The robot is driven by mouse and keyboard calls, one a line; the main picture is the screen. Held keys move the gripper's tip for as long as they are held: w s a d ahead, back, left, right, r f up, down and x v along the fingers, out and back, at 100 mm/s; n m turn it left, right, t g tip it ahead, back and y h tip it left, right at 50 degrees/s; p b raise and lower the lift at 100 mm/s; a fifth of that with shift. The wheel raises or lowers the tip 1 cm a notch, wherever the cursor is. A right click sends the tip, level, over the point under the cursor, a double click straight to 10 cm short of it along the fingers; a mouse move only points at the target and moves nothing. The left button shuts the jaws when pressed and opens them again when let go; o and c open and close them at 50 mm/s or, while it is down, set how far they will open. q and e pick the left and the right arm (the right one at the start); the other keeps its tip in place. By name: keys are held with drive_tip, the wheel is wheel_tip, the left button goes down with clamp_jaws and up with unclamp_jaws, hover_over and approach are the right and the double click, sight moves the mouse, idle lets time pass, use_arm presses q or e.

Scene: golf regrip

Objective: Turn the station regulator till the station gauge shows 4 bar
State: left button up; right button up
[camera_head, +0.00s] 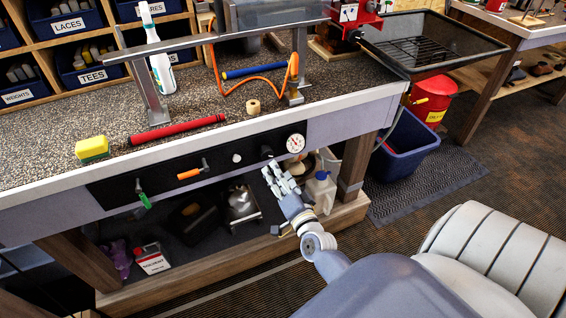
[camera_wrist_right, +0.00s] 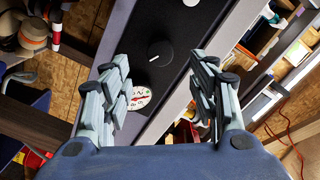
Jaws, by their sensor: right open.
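The station gauge (camera_head: 295,143) is a small white dial at the right end of the black panel under the bench top. Its reading is too small to tell. The station regulator (camera_head: 266,152) is a black round knob just left of the gauge. My right gripper (camera_head: 274,171) is open, just below and in front of the regulator. In the wrist view its fingers (camera_wrist_right: 165,72) stand on either side of the knob, apart from it. My left gripper is out of view.
The black panel (camera_head: 110,190) also carries a white button (camera_head: 236,158), an orange-handled valve (camera_head: 188,174) and a green-handled one (camera_head: 144,200). A lower shelf with a white jug (camera_head: 320,190) lies beneath. A blue bin (camera_head: 404,147) stands at the right.

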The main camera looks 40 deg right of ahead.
drive_tip(key=shift+v, duration=1.5)
drive_tip(key=s+a+f+n+g+y, duration=0.25)
drive_tip(key=s+a+f, duration=0.2)
drive_tip(key=f, duration=0.65)
drive_tip(key=s+a+f+n+g+y, duration=0.1)
drive_tip(key=s+a+f+n+g, duration=0.3)
drive_tip(key=f, duration=0.7)
drive_tip(key=s+a+f+n+g+y, duration=0.1)
drive_tip(key=s+a+f+n+g, duration=0.15)
drive_tip(key=s+f, duration=0.6)
drive_tip(key=s+f+n+g, duration=0.3)
drive_tip(key=s+f, duration=0.4)
drive_tip(key=s, duration=0.4)
drive_tip(key=s+f+n+g, duration=0.4)
drive_tip(key=s+f, duration=0.4)
drive_tip(key=s, duration=0.4)
drive_tip(key=shift+s+f+n, duration=0.35)
drive_tip(key=shift+n, duration=0.05)
